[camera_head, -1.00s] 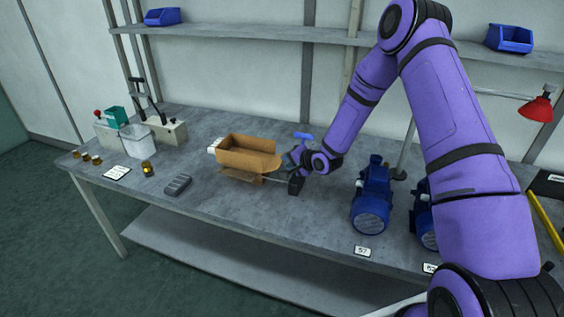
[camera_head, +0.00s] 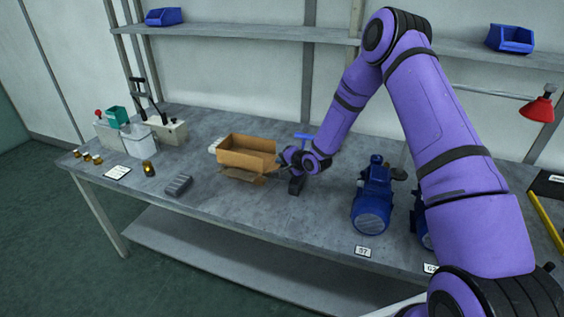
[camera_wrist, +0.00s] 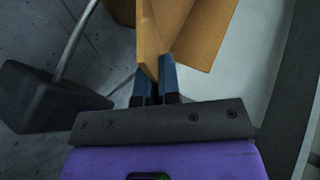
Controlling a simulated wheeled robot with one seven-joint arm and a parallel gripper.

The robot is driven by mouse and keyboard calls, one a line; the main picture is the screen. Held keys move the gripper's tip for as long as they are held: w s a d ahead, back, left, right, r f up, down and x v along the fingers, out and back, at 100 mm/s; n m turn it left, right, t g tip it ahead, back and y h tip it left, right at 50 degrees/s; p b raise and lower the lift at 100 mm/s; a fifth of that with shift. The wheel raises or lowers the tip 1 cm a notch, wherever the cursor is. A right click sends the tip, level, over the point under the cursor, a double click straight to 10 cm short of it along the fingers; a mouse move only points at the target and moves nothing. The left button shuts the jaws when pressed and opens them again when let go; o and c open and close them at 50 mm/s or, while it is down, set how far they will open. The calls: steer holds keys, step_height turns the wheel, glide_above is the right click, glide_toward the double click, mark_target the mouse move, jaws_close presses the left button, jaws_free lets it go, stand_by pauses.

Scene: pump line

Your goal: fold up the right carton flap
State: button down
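The open brown carton (camera_head: 246,160) sits on the workbench, left of my gripper (camera_head: 284,158). Its right end, with the right flap, is beside my fingers and looks upright in the head view. In the wrist view, a tan cardboard panel (camera_wrist: 151,38), which seems to be the right flap, reaches down to the blue fingers of my gripper (camera_wrist: 155,75). The fingers are close together with a narrow dark gap. The panel's edge meets them, but I cannot tell whether it is held between them or only touched. Another carton panel (camera_wrist: 207,35) slants off to the right.
A black-based stand (camera_head: 297,186) with a blue top is just right of my gripper; its base (camera_wrist: 45,98) shows in the wrist view. A blue pump (camera_head: 371,205) stands farther right. A grey part (camera_head: 178,185) lies front left.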

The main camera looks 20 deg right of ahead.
steer(key=shift+r, duration=0.1)
steer(key=shift+w+a+r+n+g+h, duration=0.2)
steer(key=shift+a+r+n+g+h, duration=0.2)
steer(key=shift+g+h, duration=0.3)
steer(key=shift+w+a+r+g+h, duration=0.15)
steer(key=shift+a+r+g+h, duration=0.15)
steer(key=shift+g+h, duration=0.2)
steer(key=shift+w+a+r+g+h, duration=0.15)
steer(key=shift+r+g+h, duration=0.1)
steer(key=shift+g+h, duration=0.25)
steer(key=shift+w+a+r+n+g+h, duration=0.2)
steer(key=shift+w+a+n+g+h, duration=0.1)
steer(key=shift+g+h, duration=0.25)
steer(key=shift+w+a+r+n+g+h, duration=0.15)
steer(key=shift+a+n+g+h, duration=0.15)
steer(key=shift+g+h, duration=0.25)
steer(key=shift+w+a+r+n+g+h, duration=0.15)
steer(key=shift+w+a+g+h, duration=0.2)
steer(key=shift+h, duration=0.35)
steer(key=shift+w+a+n+g+h, duration=0.15)
steer(key=shift+g+h, duration=0.3)
steer(key=shift+h, duration=0.25)
steer(key=c, duration=1.3)
jaws_free()
